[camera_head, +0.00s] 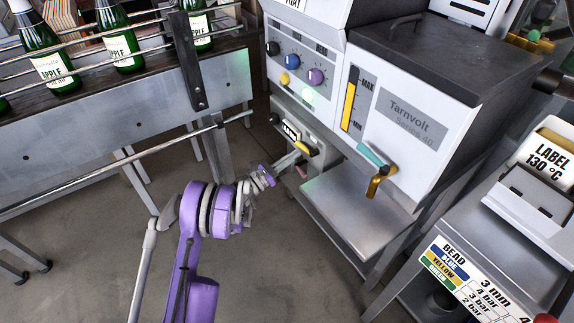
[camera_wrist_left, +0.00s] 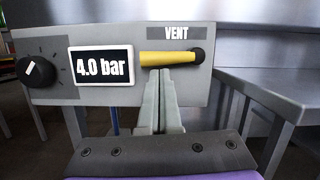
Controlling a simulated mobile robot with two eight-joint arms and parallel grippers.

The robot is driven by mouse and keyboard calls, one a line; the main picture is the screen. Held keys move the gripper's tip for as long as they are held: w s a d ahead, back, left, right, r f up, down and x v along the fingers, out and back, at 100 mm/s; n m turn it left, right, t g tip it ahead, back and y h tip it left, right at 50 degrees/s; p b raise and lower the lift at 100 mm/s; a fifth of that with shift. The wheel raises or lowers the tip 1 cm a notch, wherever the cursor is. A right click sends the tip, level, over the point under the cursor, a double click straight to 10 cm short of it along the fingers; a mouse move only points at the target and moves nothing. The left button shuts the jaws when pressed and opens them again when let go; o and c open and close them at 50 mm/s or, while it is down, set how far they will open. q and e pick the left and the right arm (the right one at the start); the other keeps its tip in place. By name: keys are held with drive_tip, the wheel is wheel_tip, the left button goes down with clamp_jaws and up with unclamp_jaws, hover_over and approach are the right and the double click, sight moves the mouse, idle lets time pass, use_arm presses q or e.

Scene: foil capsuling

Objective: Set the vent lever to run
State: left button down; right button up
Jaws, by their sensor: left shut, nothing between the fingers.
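The vent lever (camera_wrist_left: 167,58) is a yellow handle under a VENT label (camera_wrist_left: 176,33), lying about level, with its dark pivot (camera_wrist_left: 197,56) at its right end. It also shows in the head view (camera_head: 305,149), low on the grey machine. My left gripper (camera_wrist_left: 162,76) is shut and empty, its fingertips right at the lower edge of the lever, near its middle. I cannot tell whether they touch it. In the head view my left gripper (camera_head: 291,160) reaches in from the lower left. My right gripper is not in view.
Left of the lever are a display (camera_wrist_left: 101,67) reading 4.0 bar and a black knob (camera_wrist_left: 37,71). A metal shelf (camera_head: 355,215) juts out to the right, below a teal-handled brass tap (camera_head: 376,163). A conveyor with green bottles (camera_head: 50,65) stands at the left.

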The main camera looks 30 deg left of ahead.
use_arm(q)
drive_tip(key=shift+w+r, duration=0.15)
drive_tip(key=shift+r, duration=0.1)
drive_tip(key=shift+w+a+r, duration=0.1)
drive_tip(key=shift+a+r, duration=0.05)
drive_tip(key=shift+r, duration=0.3)
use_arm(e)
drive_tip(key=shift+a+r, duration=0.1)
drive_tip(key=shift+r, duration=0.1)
